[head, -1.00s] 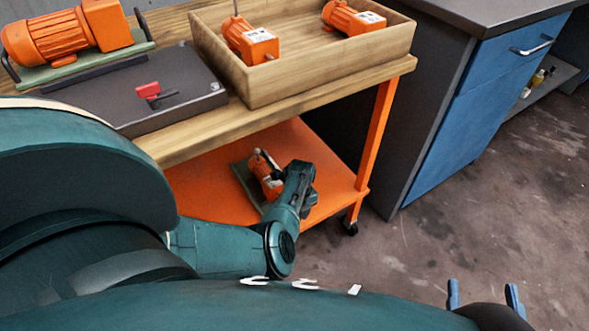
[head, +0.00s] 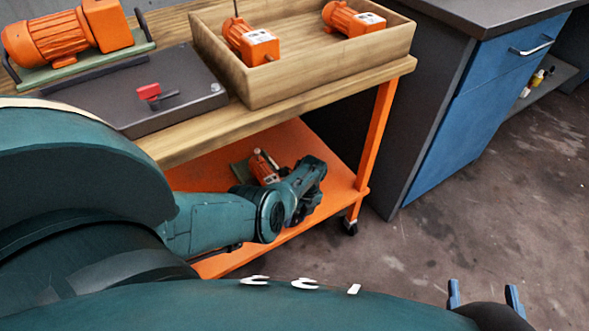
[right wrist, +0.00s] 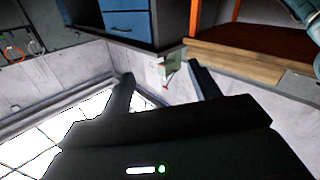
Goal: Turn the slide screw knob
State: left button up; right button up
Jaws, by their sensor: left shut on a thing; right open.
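My left arm reaches down to the cart's lower orange shelf. My left gripper (head: 307,207) is there, beside an orange motor (head: 264,166) on a green base. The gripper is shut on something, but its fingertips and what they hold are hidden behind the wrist. I cannot make out a slide screw knob on this motor unit. My right gripper (head: 485,297) is open and empty at the bottom right, far from the cart. Its two fingers also show apart in the right wrist view (right wrist: 163,82).
The cart top holds a dark plate (head: 125,108) with a red part (head: 149,91), a large orange motor (head: 60,42) and a wooden tray (head: 330,78) with two small motors. A blue-fronted cabinet (head: 480,100) stands right. The floor (head: 480,210) before it is clear.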

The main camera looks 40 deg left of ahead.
pick_arm(q)
jog(key=shift+w+d+f+g+b, duration=0.25)
jog(key=shift+f+g+b, duration=0.25)
jog(key=shift+b, duration=0.4)
jog(key=g+b, duration=0.1)
jog(key=b, duration=0.2)
jog(key=shift+w+y, duration=0.1)
jog(key=shift+y, duration=0.3)
jog(key=shift+r+g+b, duration=0.1)
jog(key=shift+g+b, duration=0.4)
jog(key=shift+b, duration=0.5)
jog(key=shift+r+b, duration=0.3)
jog(key=shift+b, duration=0.05)
pick_arm(e)
jog(key=a+y, duration=0.1)
jog(key=a+t+y, duration=0.1)
jog(key=y, duration=0.1)
jog(key=shift+f+t, duration=0.15)
jog(key=shift+t, duration=0.15)
pick_arm(q)
jog(key=o, duration=1)
jog(key=shift+a+g+y, duration=0.1)
jog(key=shift+g+y, duration=0.2)
